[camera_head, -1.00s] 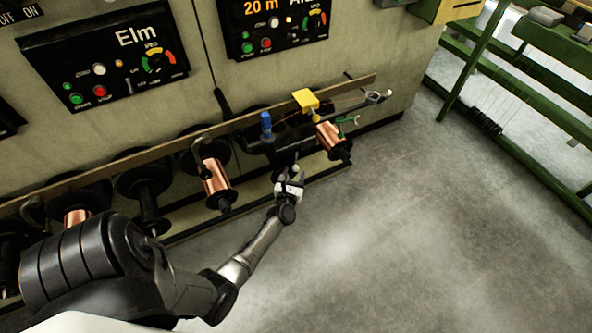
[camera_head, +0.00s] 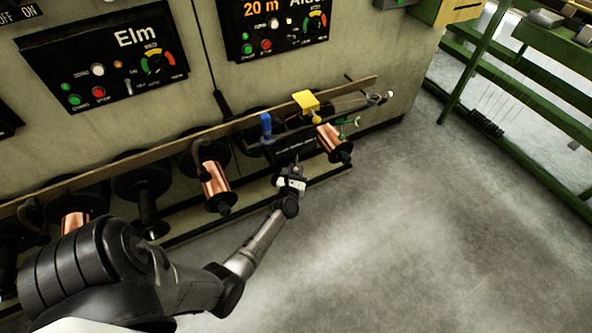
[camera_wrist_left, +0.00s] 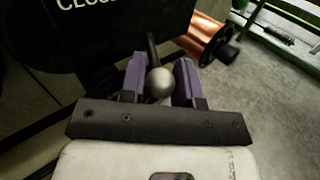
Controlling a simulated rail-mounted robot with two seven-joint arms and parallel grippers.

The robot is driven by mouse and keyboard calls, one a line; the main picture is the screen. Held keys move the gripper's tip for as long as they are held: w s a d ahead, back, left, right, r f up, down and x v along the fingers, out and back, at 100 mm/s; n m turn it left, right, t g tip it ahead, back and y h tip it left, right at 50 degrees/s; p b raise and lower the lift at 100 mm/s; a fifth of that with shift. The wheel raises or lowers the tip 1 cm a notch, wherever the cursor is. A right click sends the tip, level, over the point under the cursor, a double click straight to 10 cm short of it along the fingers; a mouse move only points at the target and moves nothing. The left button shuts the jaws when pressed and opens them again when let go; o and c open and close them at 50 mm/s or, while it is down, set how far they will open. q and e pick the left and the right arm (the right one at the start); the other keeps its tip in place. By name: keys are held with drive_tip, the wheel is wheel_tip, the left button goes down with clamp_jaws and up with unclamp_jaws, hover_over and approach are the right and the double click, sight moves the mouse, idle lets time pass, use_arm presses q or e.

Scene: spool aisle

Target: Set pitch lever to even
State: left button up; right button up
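The pitch lever shows in the left wrist view as a dark rod with a round grey knob (camera_wrist_left: 160,83). It stands in front of a black plate (camera_wrist_left: 105,25) with white lettering that reads "CLOS…", cut off at the top edge. In the head view my left gripper (camera_head: 291,178) is at the front of the dark box (camera_head: 292,150) below the rail. The lever is too small there to read its setting. My right gripper is out of view.
A blue handle (camera_head: 266,126) and a yellow block (camera_head: 306,102) stand on the rail above. Copper spools (camera_head: 215,178) hang left of the gripper and another (camera_head: 329,137) right. A green rack (camera_head: 520,100) stands at the right. The floor between is clear.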

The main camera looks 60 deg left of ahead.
use_arm(q)
clamp_jaws()
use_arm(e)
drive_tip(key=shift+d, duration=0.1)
